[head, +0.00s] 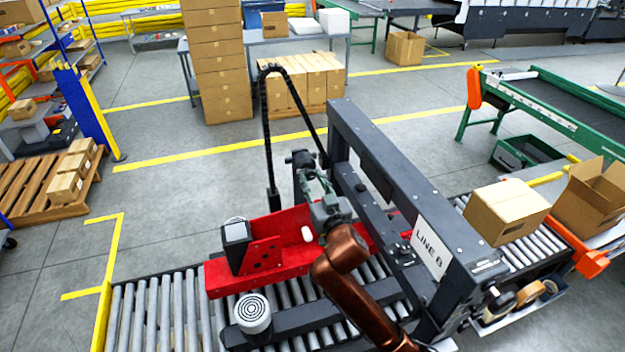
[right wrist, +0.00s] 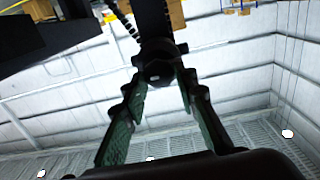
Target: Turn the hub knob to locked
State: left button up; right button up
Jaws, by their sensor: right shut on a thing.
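The hub knob (right wrist: 160,70) is a small dark part in the right wrist view, between the tips of my right gripper (right wrist: 158,88). In the head view my right gripper (head: 313,183) reaches up beside the dark frame of the folder gluer, above the red plate (head: 284,226). Its green-padded fingers are shut on the dark knob. The fingers and the frame partly hide the knob in the head view, and I cannot read its lock setting. My left gripper is out of view.
The dark crossbeam (head: 390,180) with a "LINE 8" label runs close to my right arm. Roller conveyor (head: 150,315) lies below. A black cable loop (head: 266,120) rises behind the gripper. A carton (head: 505,212) sits on the rollers at right.

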jog(key=n+p, duration=0.3)
jog(key=shift+r+n, duration=0.1)
jog(key=shift+n, duration=0.3)
jog(key=n+p, duration=0.2)
jog(key=n, duration=0.2)
jog(key=shift+a+p, duration=0.1)
jog(key=shift+p, duration=0.2)
jog(key=n+p, duration=0.3)
jog(key=n, duration=0.2)
jog(key=shift+n, duration=0.4)
jog(key=shift+s+a+f+n+p, duration=0.15)
jog(key=shift+n+p, duration=0.4)
jog(key=shift+n, duration=0.45)
jog(key=shift+w+d+f+n+p, duration=0.15)
jog(key=shift+n+p, duration=0.35)
jog(key=shift+n, duration=0.5)
jog(key=shift+s+a, duration=0.1)
jog(key=o, duration=1.2)
jog(key=shift+c, duration=0.2)
